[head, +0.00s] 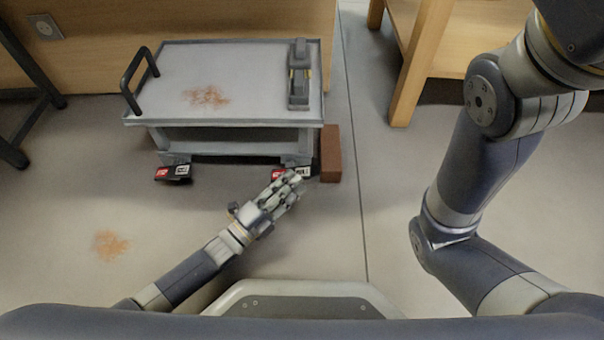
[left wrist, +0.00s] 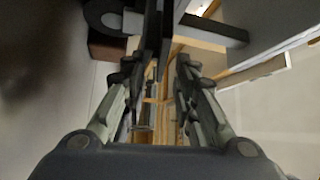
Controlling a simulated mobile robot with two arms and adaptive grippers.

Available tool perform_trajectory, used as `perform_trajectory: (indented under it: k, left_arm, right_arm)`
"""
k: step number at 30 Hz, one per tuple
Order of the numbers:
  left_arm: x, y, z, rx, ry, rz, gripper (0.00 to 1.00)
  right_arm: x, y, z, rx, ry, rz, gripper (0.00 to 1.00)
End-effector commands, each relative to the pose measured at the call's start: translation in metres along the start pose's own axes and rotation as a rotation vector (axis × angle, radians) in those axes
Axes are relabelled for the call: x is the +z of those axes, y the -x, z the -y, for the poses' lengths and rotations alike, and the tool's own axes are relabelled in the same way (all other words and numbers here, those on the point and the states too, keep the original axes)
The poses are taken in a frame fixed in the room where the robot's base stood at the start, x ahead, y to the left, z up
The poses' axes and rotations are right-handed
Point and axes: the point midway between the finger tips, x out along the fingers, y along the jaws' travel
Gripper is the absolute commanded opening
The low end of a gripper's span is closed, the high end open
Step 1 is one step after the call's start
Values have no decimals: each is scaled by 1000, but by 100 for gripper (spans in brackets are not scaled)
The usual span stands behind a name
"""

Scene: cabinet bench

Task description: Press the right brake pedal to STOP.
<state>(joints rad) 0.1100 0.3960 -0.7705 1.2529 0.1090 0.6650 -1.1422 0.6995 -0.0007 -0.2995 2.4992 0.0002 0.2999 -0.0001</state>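A grey cart (head: 226,119) stands on the floor with two pedals at its near lower edge. The right brake pedal (head: 303,172), red and black with white markings, sits under the right corner and is partly covered by my left gripper. The left pedal (head: 173,172) is red and black with a white label. My left gripper (head: 291,179) reaches from the lower left, its fingertips at the right pedal; I cannot tell if they touch. In the left wrist view its two fingers (left wrist: 158,68) stand apart, with dark parts ahead. My right gripper is out of view.
A brown block (head: 331,153) stands beside the cart's right corner, close to my left fingertips; it also shows in the left wrist view (left wrist: 106,48). A clamp-like device (head: 299,75) lies on the cart top. A wooden table (head: 415,60) stands at right.

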Motion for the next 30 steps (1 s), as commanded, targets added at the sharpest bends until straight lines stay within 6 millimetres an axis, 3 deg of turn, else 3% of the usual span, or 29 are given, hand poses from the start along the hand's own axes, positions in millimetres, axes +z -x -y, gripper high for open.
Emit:
perform_trajectory:
  k: [3,10,30]
  left_arm:
    - [0,28,-1,3,1,0,27]
    - [0,60,0,0,0,0,27]
    - [0,68,0,-1,0,0,27]
  right_arm:
    - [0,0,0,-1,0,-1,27]
    - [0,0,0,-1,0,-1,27]
    - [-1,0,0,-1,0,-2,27]
